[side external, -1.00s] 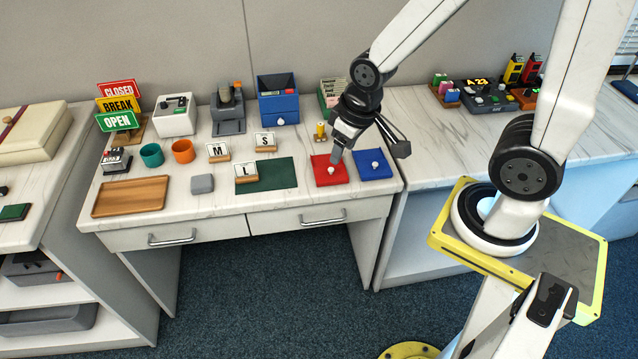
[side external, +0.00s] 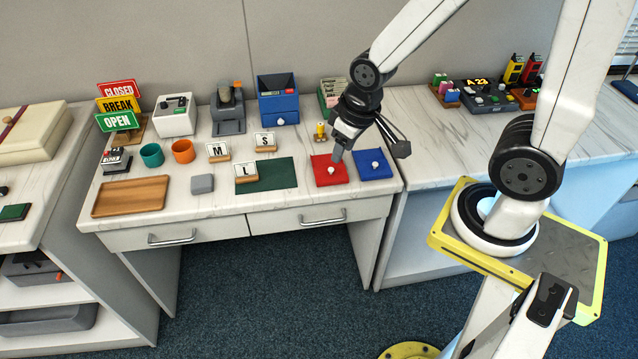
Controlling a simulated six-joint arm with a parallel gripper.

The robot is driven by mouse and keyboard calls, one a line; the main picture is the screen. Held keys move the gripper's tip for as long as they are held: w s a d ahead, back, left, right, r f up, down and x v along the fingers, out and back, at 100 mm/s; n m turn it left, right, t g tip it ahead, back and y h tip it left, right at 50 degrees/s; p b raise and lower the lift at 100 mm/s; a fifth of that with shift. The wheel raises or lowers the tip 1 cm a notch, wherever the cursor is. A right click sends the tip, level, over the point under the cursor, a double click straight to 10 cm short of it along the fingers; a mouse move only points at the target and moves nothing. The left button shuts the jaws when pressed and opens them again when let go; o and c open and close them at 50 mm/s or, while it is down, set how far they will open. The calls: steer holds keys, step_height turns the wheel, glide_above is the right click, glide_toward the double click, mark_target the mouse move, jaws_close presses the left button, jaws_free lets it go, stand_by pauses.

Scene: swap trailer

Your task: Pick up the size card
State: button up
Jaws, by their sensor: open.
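Three white size cards stand in wooden holders on the white marbled desk. The M card (side external: 218,151) is at the left, the S card (side external: 265,141) is to its right and a little farther back, and the L card (side external: 246,171) is in front, by the left part of the dark green mat (side external: 275,175). My gripper (side external: 368,149) is open and empty over the right part of the desk, above the red pad and blue pad. It is well to the right of all three cards.
The red pad (side external: 320,179) and blue pad (side external: 383,171) each bear a small white knob. A blue drawer box (side external: 279,104) stands behind.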

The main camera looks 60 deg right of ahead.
steer(key=m+t+y, duration=0.8)
steer(key=m+y, duration=0.1)
steer(key=m, duration=1.9)
glide_toward(265, 141)
steer(key=shift+w+a+r, duration=0.35)
steer(key=shift+a+r, duration=0.05)
steer(key=shift+r, duration=0.2)
steer(key=shift+w+a+r, duration=0.35)
steer(key=shift+a+r, duration=0.05)
steer(key=shift+r, duration=0.15)
steer(key=shift+x, duration=1.3)
steer(key=shift+w+h, duration=0.1)
steer(key=shift+h, duration=0.2)
steer(key=shift+x, duration=2.55)
